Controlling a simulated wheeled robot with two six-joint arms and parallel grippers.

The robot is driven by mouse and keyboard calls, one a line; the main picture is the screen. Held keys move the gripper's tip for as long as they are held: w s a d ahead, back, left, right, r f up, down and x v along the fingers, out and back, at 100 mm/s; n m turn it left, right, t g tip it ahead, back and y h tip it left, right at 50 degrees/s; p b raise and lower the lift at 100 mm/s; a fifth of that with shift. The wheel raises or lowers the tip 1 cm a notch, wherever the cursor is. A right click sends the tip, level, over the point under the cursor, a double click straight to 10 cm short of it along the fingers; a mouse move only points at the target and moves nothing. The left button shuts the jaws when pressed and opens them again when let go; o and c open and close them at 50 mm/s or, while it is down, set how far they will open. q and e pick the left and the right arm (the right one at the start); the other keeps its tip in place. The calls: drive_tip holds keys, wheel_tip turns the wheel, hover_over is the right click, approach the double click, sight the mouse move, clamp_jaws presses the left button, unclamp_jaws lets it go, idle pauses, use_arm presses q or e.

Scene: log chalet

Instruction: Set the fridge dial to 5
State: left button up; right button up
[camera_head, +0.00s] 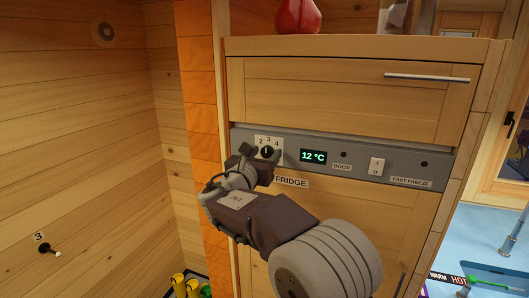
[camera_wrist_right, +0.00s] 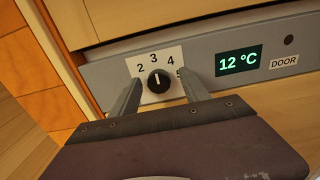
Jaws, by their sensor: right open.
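The fridge dial (camera_wrist_right: 159,81) is a black round knob with a white pointer line on a white number plate. Its pointer stands upward, at about the 3. The numbers 2, 3 and 4 show in the right wrist view, and the 5 is partly hidden behind a finger. In the head view the dial (camera_head: 266,152) sits at the left end of the grey fridge panel (camera_head: 320,143). My right gripper (camera_wrist_right: 161,88) is open, with one finger on each side of the dial. I cannot tell whether the fingers touch it. My left gripper is not in view.
A green display (camera_head: 313,156) reads 12 °C. A drawer with a metal handle (camera_head: 427,77) is above. An orange post (camera_head: 200,110) borders the fridge on the left.

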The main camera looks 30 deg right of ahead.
drive_tip(key=shift+w+f, duration=0.1)
drive_tip(key=shift+w, duration=0.05)
drive_tip(key=c, duration=0.4)
clamp_jaws()
drive_tip(key=shift+f+m+b, duration=0.15)
drive_tip(key=shift+m+b, duration=0.15)
drive_tip(key=shift+b, duration=0.35)
drive_tip(key=m+b, duration=0.8)
drive_tip(key=b, duration=0.2)
drive_tip(key=shift+f, duration=0.15)
drive_tip(key=m+b, duration=0.3)
drive_tip(key=m, duration=0.1)
drive_tip(key=shift+d+m, duration=0.1)
drive_tip(key=shift+m, duration=0.3)
drive_tip(key=m+b, duration=0.2)
drive_tip(key=m, duration=0.2)
drive_tip(key=shift+m+b, duration=0.35)
drive_tip(key=shift+m, duration=0.05)
